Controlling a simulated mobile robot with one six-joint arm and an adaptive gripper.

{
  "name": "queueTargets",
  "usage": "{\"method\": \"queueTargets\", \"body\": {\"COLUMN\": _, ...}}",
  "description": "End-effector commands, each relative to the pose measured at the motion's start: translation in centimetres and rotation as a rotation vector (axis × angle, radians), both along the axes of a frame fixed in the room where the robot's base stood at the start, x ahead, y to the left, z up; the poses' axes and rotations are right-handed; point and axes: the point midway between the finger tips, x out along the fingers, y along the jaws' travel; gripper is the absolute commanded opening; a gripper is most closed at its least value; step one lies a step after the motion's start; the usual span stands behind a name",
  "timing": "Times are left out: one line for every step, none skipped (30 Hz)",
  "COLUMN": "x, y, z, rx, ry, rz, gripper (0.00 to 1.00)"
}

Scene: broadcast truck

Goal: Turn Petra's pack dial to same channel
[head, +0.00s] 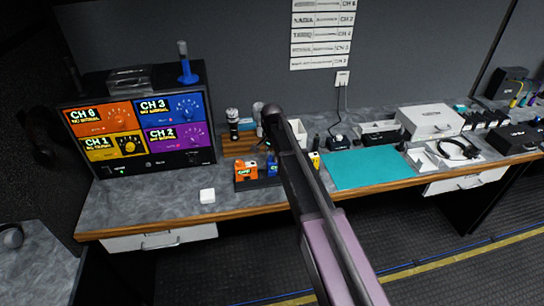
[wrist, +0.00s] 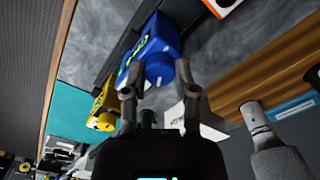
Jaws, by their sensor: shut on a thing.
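The blue pack (wrist: 160,42) has a round blue dial (wrist: 157,72) on its face, in the wrist view. My gripper (wrist: 159,78) is shut on this dial, one finger at each side. In the head view the blue pack (head: 272,164) stands in a dark rack between an orange pack (head: 246,171) and a yellow pack (head: 315,160), partly hidden by my arm. The monitor (head: 145,165) shows four coloured panels: orange CH 6, blue CH 3, yellow CH 1 and purple CH 2. The wall list (head: 322,34) pairs names with channels; I cannot read Petra's line surely.
A teal mat (head: 372,169) lies right of the packs. A white card (wrist: 205,122) is close to my fingers in the wrist view. A small white box (head: 207,196) sits near the counter's front edge. A headset (head: 458,149) and a white case (head: 430,120) stand further right.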

Motion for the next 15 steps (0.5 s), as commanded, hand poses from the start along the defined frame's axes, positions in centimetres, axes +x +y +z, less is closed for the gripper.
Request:
{"method": "queueTargets", "body": {"x": 0.0, "y": 0.0, "z": -0.01, "rx": 0.0, "ry": 0.0, "rz": 0.0, "gripper": 0.0}}
{"method": "queueTargets", "body": {"x": 0.0, "y": 0.0, "z": -0.01, "rx": 0.0, "ry": 0.0, "rz": 0.001, "gripper": 0.0}}
{"method": "queueTargets", "body": {"x": 0.0, "y": 0.0, "z": -0.02, "rx": 0.0, "ry": 0.0, "rz": 0.003, "gripper": 0.0}}
{"method": "queueTargets", "body": {"x": 0.0, "y": -0.01, "z": -0.02, "rx": 0.0, "ry": 0.0, "rz": 0.005, "gripper": 0.0}}
{"method": "queueTargets", "body": {"x": 0.0, "y": -0.01, "z": -0.02, "rx": 0.0, "ry": 0.0, "rz": 0.008, "gripper": 0.0}}
{"method": "queueTargets", "body": {"x": 0.0, "y": -0.01, "z": -0.02, "rx": 0.0, "ry": 0.0, "rz": 0.012, "gripper": 0.0}}
{"method": "queueTargets", "body": {"x": 0.0, "y": -0.01, "z": -0.02, "rx": 0.0, "ry": 0.0, "rz": 0.017, "gripper": 0.0}}
{"method": "queueTargets", "body": {"x": 0.0, "y": -0.01, "z": -0.02, "rx": 0.0, "ry": 0.0, "rz": 0.024, "gripper": 0.0}}
{"method": "queueTargets", "body": {"x": 0.0, "y": -0.01, "z": -0.02, "rx": 0.0, "ry": 0.0, "rz": 0.034, "gripper": 0.0}}
{"method": "queueTargets", "body": {"x": 0.0, "y": -0.01, "z": -0.02, "rx": 0.0, "ry": 0.0, "rz": 0.043, "gripper": 0.0}}
{"method": "queueTargets", "body": {"x": 0.02, "y": -0.1, "z": -0.02, "rx": 0.0, "ry": 0.0, "rz": 0.052, "gripper": 0.0}}
{"method": "queueTargets", "body": {"x": 0.03, "y": -0.12, "z": -0.02, "rx": 0.0, "ry": 0.0, "rz": 0.068, "gripper": 0.0}}
{"method": "queueTargets", "body": {"x": 0.02, "y": -0.13, "z": -0.02, "rx": 0.0, "ry": 0.0, "rz": 0.08, "gripper": 0.0}}
{"method": "queueTargets", "body": {"x": 0.03, "y": -0.14, "z": -0.02, "rx": 0.0, "ry": 0.0, "rz": 0.096, "gripper": 0.0}}
{"method": "queueTargets", "body": {"x": 0.04, "y": -0.14, "z": -0.02, "rx": 0.0, "ry": 0.0, "rz": 0.117, "gripper": 0.0}}
